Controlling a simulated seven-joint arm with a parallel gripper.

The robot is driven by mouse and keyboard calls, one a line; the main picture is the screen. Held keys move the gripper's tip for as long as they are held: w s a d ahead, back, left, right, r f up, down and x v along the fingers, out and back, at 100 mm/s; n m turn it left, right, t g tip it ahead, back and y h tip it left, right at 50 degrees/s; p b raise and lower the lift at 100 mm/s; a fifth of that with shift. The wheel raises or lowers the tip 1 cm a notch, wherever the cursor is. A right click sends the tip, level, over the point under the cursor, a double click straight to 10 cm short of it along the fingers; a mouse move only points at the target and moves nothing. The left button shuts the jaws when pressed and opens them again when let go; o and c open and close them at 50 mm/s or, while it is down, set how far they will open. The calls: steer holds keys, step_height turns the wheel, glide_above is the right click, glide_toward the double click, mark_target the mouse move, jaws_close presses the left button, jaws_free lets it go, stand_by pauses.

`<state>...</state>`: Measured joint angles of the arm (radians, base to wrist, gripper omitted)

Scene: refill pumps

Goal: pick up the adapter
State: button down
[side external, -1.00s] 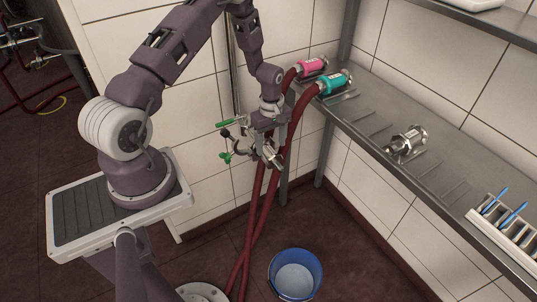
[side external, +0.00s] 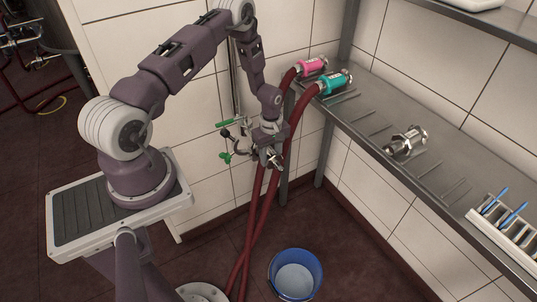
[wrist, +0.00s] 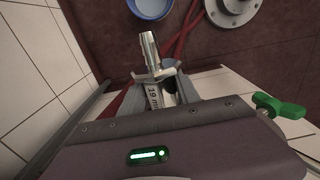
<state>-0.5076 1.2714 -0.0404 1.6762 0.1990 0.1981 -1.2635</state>
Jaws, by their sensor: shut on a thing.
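The adapter is a small silvery metal fitting with a narrow ribbed nozzle, and it shows in the wrist view (wrist: 149,48). Part of a "19 m…" marking can be read near its base. My gripper (wrist: 158,82) is shut on it, with the nozzle sticking out beyond the fingertips. In the side view the adapter (side external: 275,160) is small and partly hidden by my gripper (side external: 269,148). My gripper holds it in the air, in front of the tiled wall and left of the steel shelf.
Green-handled valves (side external: 226,156) sit just left of my gripper, and dark red hoses (side external: 262,210) run close behind it. The steel shelf (side external: 375,152) at right bears pink and teal hose couplings, another metal fitting (side external: 406,141) and a rack. A blue bucket (side external: 273,283) stands below.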

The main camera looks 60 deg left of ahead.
step_height(320, 180, up, 18)
stand_by(0.6)
stand_by(1.0)
steer(key=s+d+r+m, duration=0.1)
steer(key=d+r+m, duration=0.3)
steer(key=d+m, duration=0.4)
steer(key=s+d+r+m, duration=0.2)
steer(key=d+r+m, duration=0.3)
steer(key=m, duration=0.5)
steer(key=n, duration=1.8)
glide_above(271, 153)
step_height(271, 153, down, 9)
